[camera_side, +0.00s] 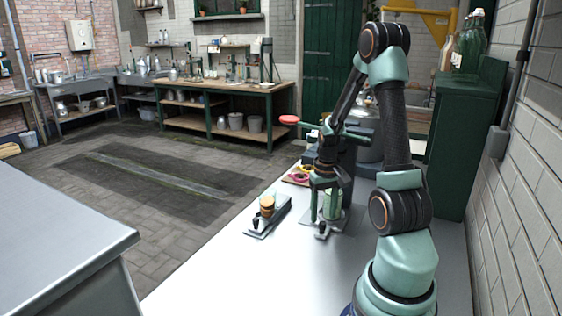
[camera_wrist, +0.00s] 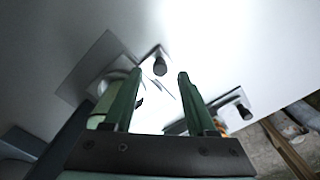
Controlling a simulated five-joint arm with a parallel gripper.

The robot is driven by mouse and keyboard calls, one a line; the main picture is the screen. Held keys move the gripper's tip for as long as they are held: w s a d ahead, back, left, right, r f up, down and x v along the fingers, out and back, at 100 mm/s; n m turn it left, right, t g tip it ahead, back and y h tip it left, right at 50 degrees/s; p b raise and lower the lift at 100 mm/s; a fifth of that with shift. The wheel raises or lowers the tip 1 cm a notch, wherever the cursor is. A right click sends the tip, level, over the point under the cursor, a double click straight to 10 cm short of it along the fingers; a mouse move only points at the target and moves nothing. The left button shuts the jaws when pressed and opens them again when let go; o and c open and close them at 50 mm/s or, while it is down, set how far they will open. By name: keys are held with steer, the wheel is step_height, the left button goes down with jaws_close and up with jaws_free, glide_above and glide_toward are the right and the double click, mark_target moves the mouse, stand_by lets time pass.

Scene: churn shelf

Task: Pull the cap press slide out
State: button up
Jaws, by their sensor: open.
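The cap press (camera_side: 345,150) is dark, stands on the white bench and is partly hidden behind my arm. A flat metal slide with a black upright knob (camera_side: 322,230) sticks out low at its front. The knob also shows in the wrist view (camera_wrist: 160,67), between and just beyond my fingertips. A pale jar (camera_side: 333,205) stands behind the knob, partly hidden by my fingers. My gripper (camera_side: 328,203) points down, open and empty, near the slide. Its two green fingers (camera_wrist: 159,75) are apart, and I see no contact with the knob.
A second metal plate (camera_side: 282,212) with a brown-topped jar (camera_side: 267,205) and black knob (camera_side: 256,223) lies to the left. A red-ended lever (camera_side: 289,120) sticks out left above. The white bench (camera_side: 235,280) is clear in front. A green cabinet (camera_side: 462,140) stands right.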

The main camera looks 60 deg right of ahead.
steer(key=shift+f, duration=1.25)
jaws_close()
steer(key=shift+r, duration=0.1)
stand_by(0.5)
